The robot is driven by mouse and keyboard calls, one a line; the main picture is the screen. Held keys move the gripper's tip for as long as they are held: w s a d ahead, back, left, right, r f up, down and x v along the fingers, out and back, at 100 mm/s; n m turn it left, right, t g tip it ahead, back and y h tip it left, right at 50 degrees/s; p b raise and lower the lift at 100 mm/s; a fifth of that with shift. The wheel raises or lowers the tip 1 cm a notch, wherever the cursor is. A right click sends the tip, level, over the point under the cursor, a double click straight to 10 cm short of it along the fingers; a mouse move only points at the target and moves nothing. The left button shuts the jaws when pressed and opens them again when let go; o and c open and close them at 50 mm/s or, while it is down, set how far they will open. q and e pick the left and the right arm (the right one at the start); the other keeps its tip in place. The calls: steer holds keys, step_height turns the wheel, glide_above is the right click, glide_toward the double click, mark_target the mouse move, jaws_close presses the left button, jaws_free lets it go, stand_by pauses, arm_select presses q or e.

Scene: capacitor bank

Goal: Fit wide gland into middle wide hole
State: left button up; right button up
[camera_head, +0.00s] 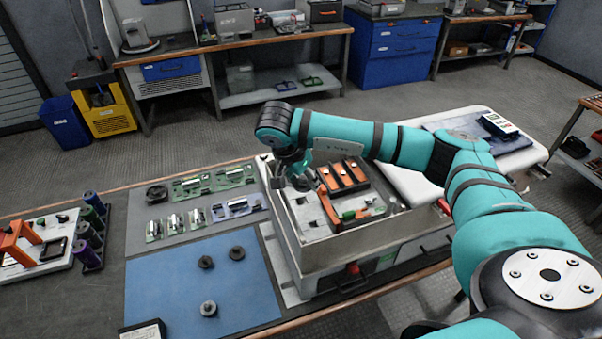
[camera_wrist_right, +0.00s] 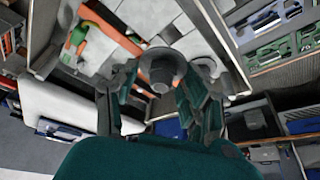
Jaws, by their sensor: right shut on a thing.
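My right gripper (camera_head: 300,180) is over the left inner part of the open metal box (camera_head: 358,243). In the right wrist view its fingers (camera_wrist_right: 160,98) are on both sides of a dark grey round flanged piece, the wide gland (camera_wrist_right: 162,66), and are shut on it. The gland is in front of the box's light inner panel (camera_wrist_right: 115,28); whether it touches the panel, I cannot tell. The middle wide hole cannot be made out, with the gripper and gland in front. My left gripper is not in view.
A grey round piece (camera_wrist_right: 206,67) shows beside the held gland. Orange and black blocks (camera_head: 343,175) and a green part (camera_head: 348,215) are inside the box. Three loose round pieces, one of them grey (camera_head: 208,308), lie on the blue mat (camera_head: 165,285), which is otherwise mostly clear.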

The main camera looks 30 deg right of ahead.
mark_target(303, 194)
steer(key=f, duration=0.1)
steer(key=f+b, duration=0.1)
steer(key=f, duration=0.1)
steer(key=shift+w+f, duration=0.25)
steer(key=shift+w, duration=0.15)
steer(key=shift+s+f+b, duration=0.2)
steer(key=shift+f+b, duration=0.35)
steer(key=shift+b, duration=0.05)
steer(key=shift+w+f, duration=0.1)
steer(key=shift+s+f+b, duration=0.2)
steer(key=shift+f+b, duration=0.25)
steer(key=shift+f, duration=0.05)
steer(key=o, duration=1.1)
steer(key=shift+w+f, duration=0.1)
steer(key=shift+o, duration=0.2)
steer(key=shift+r, duration=0.2)
steer(key=v, duration=1.2)
